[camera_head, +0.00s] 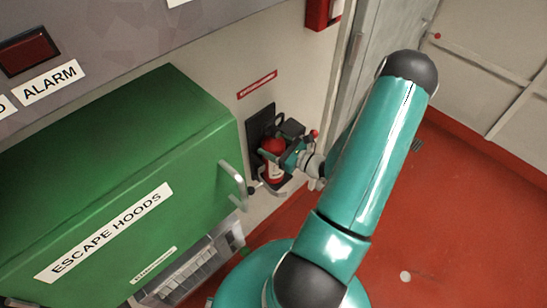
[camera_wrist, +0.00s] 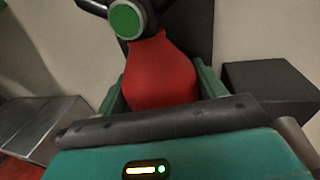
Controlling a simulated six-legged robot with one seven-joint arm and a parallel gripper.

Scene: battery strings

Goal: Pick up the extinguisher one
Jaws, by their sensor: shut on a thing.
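The red extinguisher (camera_head: 272,158) stands upright against a black wall bracket (camera_head: 258,125), low on the wall right of the green cabinet. My gripper (camera_head: 284,157) reaches it from the right and is shut around its body. In the wrist view the red extinguisher (camera_wrist: 160,72) fills the space between the two green fingers of my gripper (camera_wrist: 160,90). A black valve head with a round green face (camera_wrist: 126,20) sits at its top. The lower part of the extinguisher is hidden behind my gripper in the wrist view.
A green "ESCAPE HOODS" cabinet (camera_head: 120,180) with a handle (camera_head: 233,182) stands close on the left. A red box (camera_head: 322,12) hangs on the wall above. A dark box-like part (camera_wrist: 268,82) lies right of the extinguisher in the wrist view. Red floor (camera_head: 440,220) is open at the right.

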